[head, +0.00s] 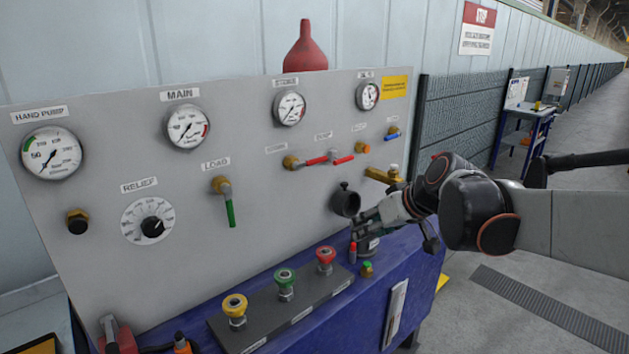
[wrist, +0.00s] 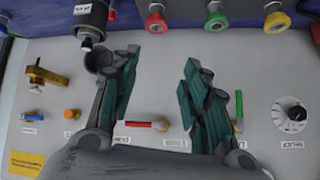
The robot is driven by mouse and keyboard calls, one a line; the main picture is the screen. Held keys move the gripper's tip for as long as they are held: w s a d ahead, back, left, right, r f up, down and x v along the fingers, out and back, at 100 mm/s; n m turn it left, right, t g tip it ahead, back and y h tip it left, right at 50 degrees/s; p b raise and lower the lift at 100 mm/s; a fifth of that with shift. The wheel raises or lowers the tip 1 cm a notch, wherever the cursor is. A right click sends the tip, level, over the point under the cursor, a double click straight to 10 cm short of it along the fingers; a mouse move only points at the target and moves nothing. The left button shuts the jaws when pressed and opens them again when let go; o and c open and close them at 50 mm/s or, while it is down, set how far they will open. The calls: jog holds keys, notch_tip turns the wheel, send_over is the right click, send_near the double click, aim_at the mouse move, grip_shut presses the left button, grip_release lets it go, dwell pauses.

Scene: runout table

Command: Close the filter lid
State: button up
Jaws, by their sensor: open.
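The filter (head: 368,246) is a dark upright cylinder with a pale label at the right end of the blue bench. It also shows at the top left of the wrist view (wrist: 91,14). What looks like its lid, a dark round cup (head: 345,202), stands raised above it against the grey panel, apparently open. The lid shows in the wrist view (wrist: 98,60) beside the left finger; I cannot tell whether they touch. My gripper (head: 366,222) is open and empty, right of the lid and above the filter. Its two fingers are spread in the wrist view (wrist: 163,65).
Yellow, green and red couplings (head: 285,281) stand on a dark block left of the filter. A small red-topped fitting (head: 352,251) and a green-capped brass fitting (head: 367,268) stand close to it. Brass valves (head: 382,175) project from the panel above my gripper.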

jog(key=w+d+r+n+t+y+p, duration=0.1)
jog(key=w+d+p, duration=0.1)
jog(key=w, duration=0.6)
jog(key=w+d+r+n+y+p, duration=0.1)
jog(key=w+d+p, duration=0.1)
jog(key=w, duration=0.6)
jog(key=n+t+y+p, duration=0.2)
jog(key=p, duration=0.1)
send_near(346, 183)
jog(key=b+x, duration=0.2)
jog(key=x, duration=0.7)
jog(key=shift+w, duration=0.1)
grip_shut()
